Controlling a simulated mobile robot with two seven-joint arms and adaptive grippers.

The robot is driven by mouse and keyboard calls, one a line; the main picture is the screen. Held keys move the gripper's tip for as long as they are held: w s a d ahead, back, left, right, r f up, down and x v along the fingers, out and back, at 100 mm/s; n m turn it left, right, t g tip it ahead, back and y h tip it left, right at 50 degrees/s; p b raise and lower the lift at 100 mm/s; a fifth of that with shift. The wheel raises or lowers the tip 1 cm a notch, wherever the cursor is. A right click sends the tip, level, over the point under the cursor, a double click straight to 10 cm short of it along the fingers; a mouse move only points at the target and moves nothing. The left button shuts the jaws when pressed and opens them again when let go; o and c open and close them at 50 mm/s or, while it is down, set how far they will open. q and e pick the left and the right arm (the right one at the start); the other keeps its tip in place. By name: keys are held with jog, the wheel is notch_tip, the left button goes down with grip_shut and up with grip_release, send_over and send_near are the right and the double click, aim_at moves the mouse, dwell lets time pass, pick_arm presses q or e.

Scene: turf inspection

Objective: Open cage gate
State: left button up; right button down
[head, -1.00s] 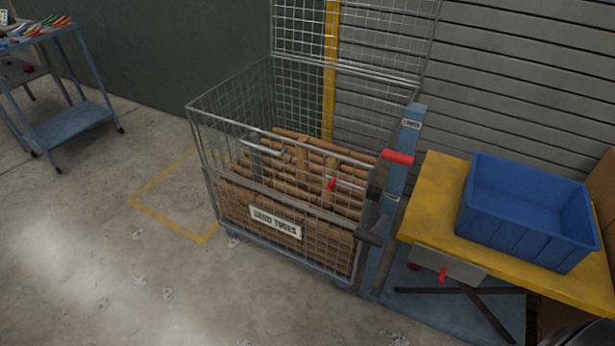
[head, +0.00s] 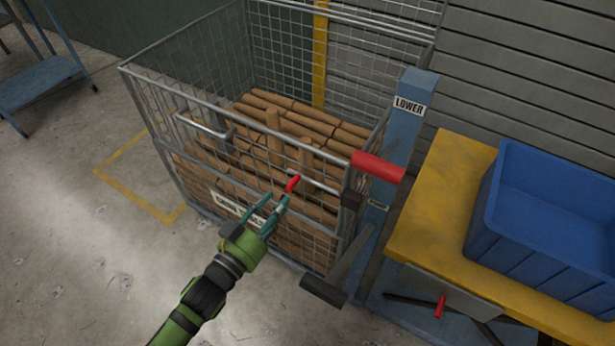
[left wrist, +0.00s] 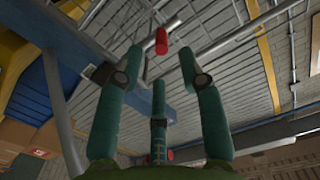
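The wire cage (head: 139,88) stands upright, filled with brown tubes. Its front gate (head: 185,150) stands upright and looks shut, with a grey bar handle (head: 203,127) at the left of its upper part. A small red latch knob (head: 292,183) sits on the front toward the right. My left gripper (head: 264,206) is in front of the cage, fingers spread, just below and left of that knob. In the left wrist view my fingers (left wrist: 160,62) are apart and empty, with a red piece (left wrist: 161,41) beyond their tips. Contact cannot be told. My right gripper is out of view.
A blue post (head: 408,125) labelled LOWER, with a large red grip (head: 378,165), stands at the cage's right. A yellow table (head: 440,215) with a blue bin (head: 545,215) is beside it. The floor left of the cage is clear, with a yellow marking (head: 135,195).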

aim_at(289, 185)
pick_arm(q)
jog(key=shift+x, duration=3.05)
grip_shut()
